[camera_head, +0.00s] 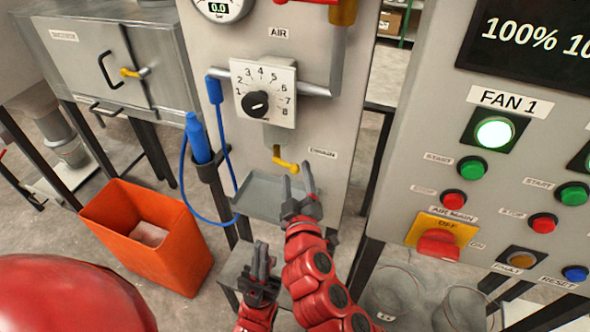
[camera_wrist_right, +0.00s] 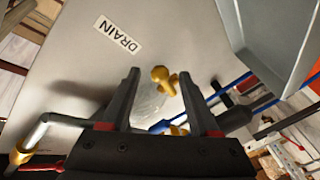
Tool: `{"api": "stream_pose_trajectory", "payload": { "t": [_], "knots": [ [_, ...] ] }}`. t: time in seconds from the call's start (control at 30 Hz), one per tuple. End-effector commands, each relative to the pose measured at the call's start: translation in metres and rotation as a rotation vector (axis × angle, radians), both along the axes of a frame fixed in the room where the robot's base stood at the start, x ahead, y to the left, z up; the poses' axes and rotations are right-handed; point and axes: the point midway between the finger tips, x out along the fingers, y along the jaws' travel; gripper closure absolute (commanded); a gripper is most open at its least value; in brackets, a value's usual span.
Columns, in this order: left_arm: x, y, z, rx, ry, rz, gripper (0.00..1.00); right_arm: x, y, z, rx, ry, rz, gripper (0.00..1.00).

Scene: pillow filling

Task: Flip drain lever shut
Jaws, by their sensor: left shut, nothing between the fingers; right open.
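My right gripper (camera_head: 298,176) is open just below and right of the lever. In the right wrist view the lever appears between the two fingers (camera_wrist_right: 160,88), near their tips; I cannot tell whether they touch it. My left gripper (camera_head: 263,246) is shut and empty, lower and to the left.
A grey tray (camera_head: 258,208) juts out below the lever. An air dial (camera_head: 262,92) and a blue hose (camera_head: 184,185) are above and left. An orange bin (camera_head: 150,260) stands on the floor at left. The fan control panel (camera_head: 400,215) is at right.

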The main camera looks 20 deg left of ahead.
Motion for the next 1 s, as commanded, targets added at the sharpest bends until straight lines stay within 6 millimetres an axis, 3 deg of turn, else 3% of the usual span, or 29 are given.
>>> {"api": "stream_pose_trajectory", "payload": {
  "t": [0.23,0.6,0.93,1.0],
  "knots": [
    [0.000,0.000,0.007,0.000,0.000,0.000,1.00,0.024,0.010,0.000,-0.003,0.001,-0.001,0.38],
    [0.000,0.000,0.007,0.000,0.000,0.000,1.00,0.027,0.012,0.000,-0.001,0.000,0.001,0.38],
    [0.000,0.000,0.007,0.000,0.000,0.000,1.00,0.027,0.012,0.000,-0.001,0.000,0.001,0.96],
    [0.000,0.000,0.007,0.000,0.000,0.000,1.00,0.027,0.012,0.000,-0.001,-0.001,0.002,1.00]
  ]
}}
